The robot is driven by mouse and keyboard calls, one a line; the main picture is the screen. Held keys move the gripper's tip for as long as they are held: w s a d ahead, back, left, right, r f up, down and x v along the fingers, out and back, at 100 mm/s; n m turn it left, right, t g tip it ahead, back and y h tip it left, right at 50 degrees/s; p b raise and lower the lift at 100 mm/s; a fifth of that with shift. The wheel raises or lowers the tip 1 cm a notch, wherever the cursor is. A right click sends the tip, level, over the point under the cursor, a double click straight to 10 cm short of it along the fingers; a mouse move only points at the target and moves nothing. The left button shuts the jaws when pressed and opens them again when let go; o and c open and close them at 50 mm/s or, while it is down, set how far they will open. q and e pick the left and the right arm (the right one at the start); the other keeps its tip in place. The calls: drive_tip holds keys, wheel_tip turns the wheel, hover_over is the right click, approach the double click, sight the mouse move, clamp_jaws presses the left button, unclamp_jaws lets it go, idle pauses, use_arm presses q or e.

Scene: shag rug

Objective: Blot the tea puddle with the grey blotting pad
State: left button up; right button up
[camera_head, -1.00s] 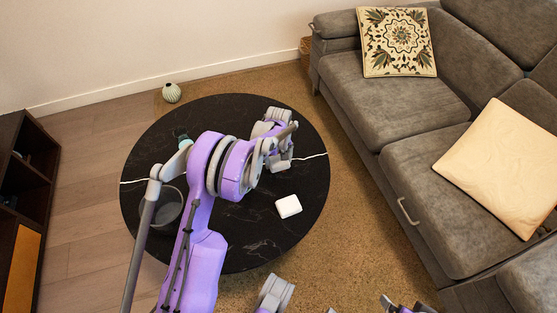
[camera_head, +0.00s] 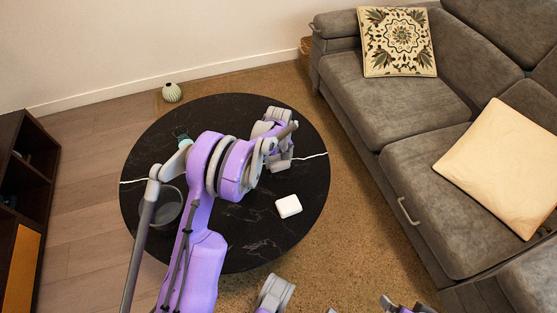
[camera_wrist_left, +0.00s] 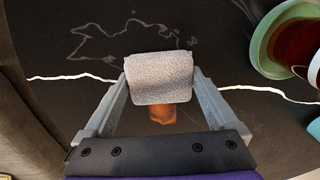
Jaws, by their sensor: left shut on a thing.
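My left gripper (camera_head: 281,163) is over the right part of the black round table. In the left wrist view, it (camera_wrist_left: 163,85) is shut on the grey blotting pad (camera_wrist_left: 160,75), which sits between the two fingertips. A small orange-brown tea puddle (camera_wrist_left: 162,115) shows on the dark table just below the pad in that picture, partly covered by it. Whether the pad touches the table there I cannot tell. In the head view the arm hides the puddle.
The black round table (camera_head: 255,225) bears a white block (camera_head: 288,206) and a dark round vessel (camera_head: 161,207). A grey sofa (camera_head: 415,165) flanks the table.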

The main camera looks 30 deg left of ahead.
sight(278, 160)
use_arm(q)
drive_tip(key=shift+r+p, duration=1.75)
drive_tip(key=shift+r, duration=1.75)
drive_tip(key=w+a, duration=0.4)
drive_tip(key=a, duration=0.1)
drive_tip(key=shift+d+f+b, duration=0.15)
drive_tip(key=shift+f+b, duration=1.2)
drive_tip(key=shift+f, duration=1.65)
drive_tip(key=shift+f+b, duration=0.45)
drive_tip(key=shift+f, duration=0.1)
